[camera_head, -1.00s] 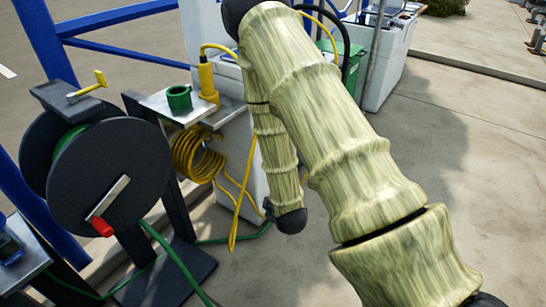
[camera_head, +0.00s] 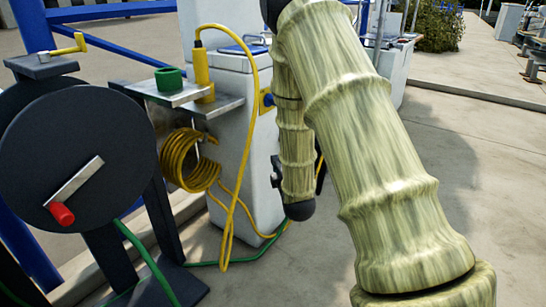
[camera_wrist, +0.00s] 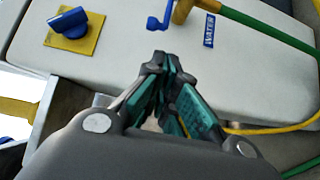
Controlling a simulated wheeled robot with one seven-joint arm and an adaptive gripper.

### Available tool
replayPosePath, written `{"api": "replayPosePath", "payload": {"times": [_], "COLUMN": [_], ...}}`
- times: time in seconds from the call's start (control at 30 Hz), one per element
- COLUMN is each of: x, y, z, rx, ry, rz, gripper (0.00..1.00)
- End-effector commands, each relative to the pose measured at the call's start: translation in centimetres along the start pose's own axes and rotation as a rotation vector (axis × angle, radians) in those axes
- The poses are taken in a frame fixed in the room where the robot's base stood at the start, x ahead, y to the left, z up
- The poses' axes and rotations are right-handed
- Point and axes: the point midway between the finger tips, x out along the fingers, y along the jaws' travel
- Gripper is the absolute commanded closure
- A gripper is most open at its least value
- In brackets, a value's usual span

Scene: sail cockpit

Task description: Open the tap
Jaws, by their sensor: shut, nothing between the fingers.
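The tap shows at the top of the wrist view, with a blue lever handle (camera_wrist: 160,22) and a brass-yellow body (camera_wrist: 182,10). A green hose (camera_wrist: 265,36) runs from it to the right. It sits on a pale pedestal (camera_wrist: 125,40) beside a blue label reading WATER (camera_wrist: 209,31). My gripper (camera_wrist: 166,62) is shut and empty, its fingertips just below the lever in the picture and apart from it in the image. The tap is not visible in the head view, where my arm covers part of the pedestal (camera_head: 232,130).
A blue knob on a yellow plate (camera_wrist: 72,25) is on the same pedestal face, left of the tap. A hose reel (camera_head: 85,150), a metal shelf with a green cup (camera_head: 168,79) and a yellow cable coil (camera_head: 188,160) stand left.

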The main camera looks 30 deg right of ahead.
Motion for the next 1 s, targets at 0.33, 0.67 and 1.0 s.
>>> {"api": "replayPosePath", "payload": {"times": [0.33,0.67,1.0], "x": [0.2,2.0,7.3], "y": [0.3,0.0,0.0], "z": [0.1,0.2,0.2], "rx": [-0.012,-0.01,-0.01], "ry": [-0.002,-0.002,-0.003], "rz": [0.014,0.016,0.015], "gripper": [1.0,1.0,1.0]}}
